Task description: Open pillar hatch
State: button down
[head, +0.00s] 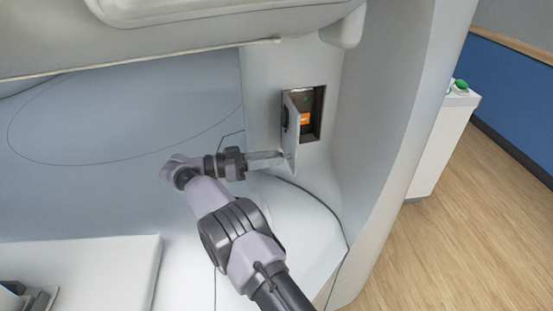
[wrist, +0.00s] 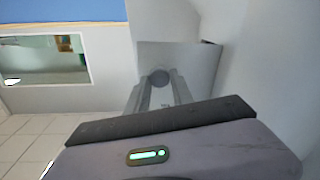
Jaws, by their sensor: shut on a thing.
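The pillar hatch (head: 293,132) is a small pale door on the white pillar, swung out from a dark recess. Inside the recess (head: 319,112) an orange part (head: 304,119) shows. My gripper (head: 285,156) reaches from the left to the lower part of the door and is shut on it. In the wrist view the gripper fingers (wrist: 163,92) meet the grey hatch panel (wrist: 195,62), beside a round dark knob or latch (wrist: 160,77). The exact grip on the door edge is hard to make out.
A large white housing (head: 220,30) overhangs above the pillar. A curved white pillar side (head: 400,110) stands to the right. Beyond it are a white cabinet (head: 437,145) with a green item on top and open wooden floor (head: 470,220). A white bench (head: 80,270) lies lower left.

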aim_at(292, 142)
dwell(0.4)
jog(key=c, duration=1.1)
grip_release()
notch_tip(292, 142, up, 4)
jog(key=p, duration=0.3)
jog(key=shift+r, duration=0.25)
jog(key=s+d+p, duration=0.3)
jog(key=s+p, duration=1.2)
jog(key=p, duration=0.2)
jog(key=shift+s+r, duration=0.25)
jog(key=shift+s, duration=0.1)
